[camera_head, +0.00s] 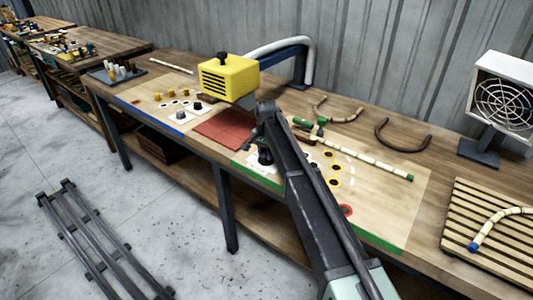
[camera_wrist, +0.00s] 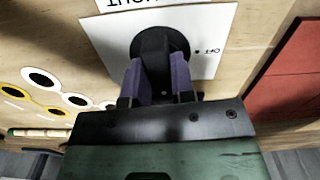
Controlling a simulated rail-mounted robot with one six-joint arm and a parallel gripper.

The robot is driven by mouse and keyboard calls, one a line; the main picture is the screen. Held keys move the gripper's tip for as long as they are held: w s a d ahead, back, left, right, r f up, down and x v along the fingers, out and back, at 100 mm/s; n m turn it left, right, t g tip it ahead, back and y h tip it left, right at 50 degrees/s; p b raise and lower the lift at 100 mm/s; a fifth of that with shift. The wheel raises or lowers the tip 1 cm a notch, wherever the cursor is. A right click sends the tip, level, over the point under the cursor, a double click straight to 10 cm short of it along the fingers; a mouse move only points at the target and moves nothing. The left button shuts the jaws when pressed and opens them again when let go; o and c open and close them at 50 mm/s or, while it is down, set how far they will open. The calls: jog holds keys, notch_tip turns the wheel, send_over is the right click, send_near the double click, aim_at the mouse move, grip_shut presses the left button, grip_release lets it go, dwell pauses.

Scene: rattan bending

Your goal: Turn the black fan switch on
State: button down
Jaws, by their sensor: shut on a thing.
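A black round knob (camera_wrist: 160,42) sits on a white plate (camera_wrist: 210,30) with partly cropped lettering at its top and a small mark to its right. My gripper (camera_wrist: 161,80) is at this knob, with its purple fingers on either side of the knob's grip, shut on it. In the head view the knob (camera_head: 265,157) shows beside my gripper (camera_head: 260,142), at the left end of the green-edged board; my arm hides part of that area. I cannot read a switch position. A white fan (camera_head: 505,106) with a round grille stands on the bench at the right.
A yellow box (camera_head: 228,77) stands behind a red mat (camera_head: 224,130). A blue-edged board (camera_head: 150,108) at the left carries smaller knobs. A rattan pole (camera_head: 370,168) and curved pieces lie to the right, near a slatted rack (camera_head: 470,215).

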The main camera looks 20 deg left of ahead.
jog(key=shift+m, duration=0.5)
jog(key=c, duration=1)
grip_release()
jog(key=shift+o, duration=0.2)
notch_tip(320, 180, up, 11)
jog(key=p, duration=1)
jog(key=shift+f+p, duration=0.15)
jog(key=shift+p, duration=0.25)
